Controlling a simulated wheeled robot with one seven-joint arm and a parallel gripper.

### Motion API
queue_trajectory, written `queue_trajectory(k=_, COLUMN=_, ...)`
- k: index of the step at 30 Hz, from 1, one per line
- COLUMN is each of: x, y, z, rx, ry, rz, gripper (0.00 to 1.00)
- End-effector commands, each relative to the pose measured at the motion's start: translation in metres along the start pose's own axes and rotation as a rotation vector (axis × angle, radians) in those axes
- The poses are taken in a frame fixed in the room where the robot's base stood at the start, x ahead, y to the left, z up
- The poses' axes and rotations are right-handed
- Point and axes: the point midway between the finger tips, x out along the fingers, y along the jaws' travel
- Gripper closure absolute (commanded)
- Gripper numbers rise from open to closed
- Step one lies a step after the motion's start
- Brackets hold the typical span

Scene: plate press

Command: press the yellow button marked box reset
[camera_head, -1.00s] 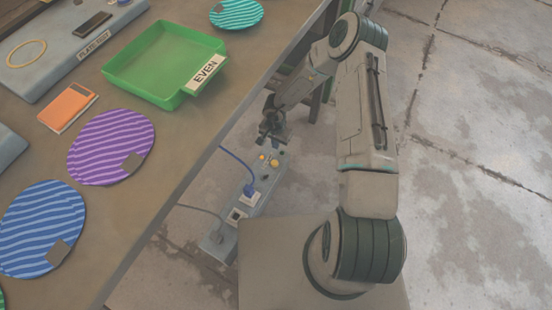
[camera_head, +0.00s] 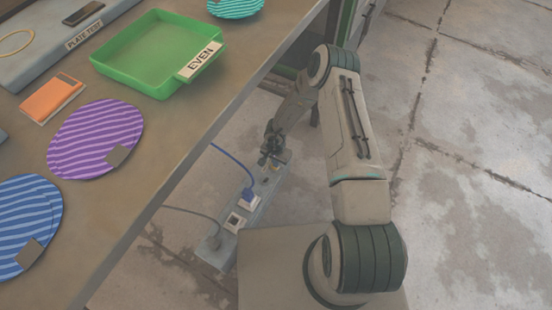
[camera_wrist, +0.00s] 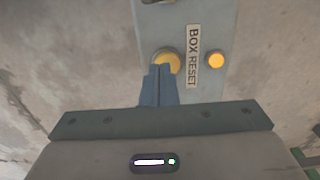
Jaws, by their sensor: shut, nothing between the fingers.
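In the wrist view the yellow button (camera_wrist: 167,58) sits on a blue-grey box (camera_wrist: 215,20), beside a label reading BOX RESET (camera_wrist: 193,56). A smaller yellow round part (camera_wrist: 216,60), which looks lit, is on the label's other side. My gripper (camera_wrist: 160,68) is shut and empty, its fingertips over the lower part of the button. I cannot tell whether they touch it. In the head view my gripper (camera_head: 266,158) is over the far part of the box (camera_head: 228,252) on the floor and hides the button.
A blue cable (camera_head: 232,158) and a grey cable (camera_head: 183,209) run to the box. The table edge (camera_head: 190,165) is left of my arm. On the table are a green EVEN tray (camera_head: 140,83), striped plates (camera_head: 95,139) and an orange object (camera_head: 52,96). Open floor lies right.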

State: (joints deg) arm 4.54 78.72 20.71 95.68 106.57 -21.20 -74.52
Motion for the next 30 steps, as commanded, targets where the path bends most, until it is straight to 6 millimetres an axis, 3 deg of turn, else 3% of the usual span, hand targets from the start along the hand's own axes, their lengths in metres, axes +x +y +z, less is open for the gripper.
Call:
queue_trajectory(k=3, x=0.011, y=0.001, z=0.000, rx=0.001, ry=0.000, rz=0.001, gripper=1.00)
queue_trajectory(k=16, x=0.013, y=0.001, z=0.000, rx=0.001, ry=-0.001, rz=0.001, gripper=1.00)
queue_trajectory(k=23, x=0.032, y=0.001, z=0.000, rx=0.002, ry=-0.002, rz=0.000, gripper=1.00)
queue_trajectory(k=30, x=0.035, y=0.002, z=0.000, rx=0.001, ry=-0.002, rz=0.002, gripper=1.00)
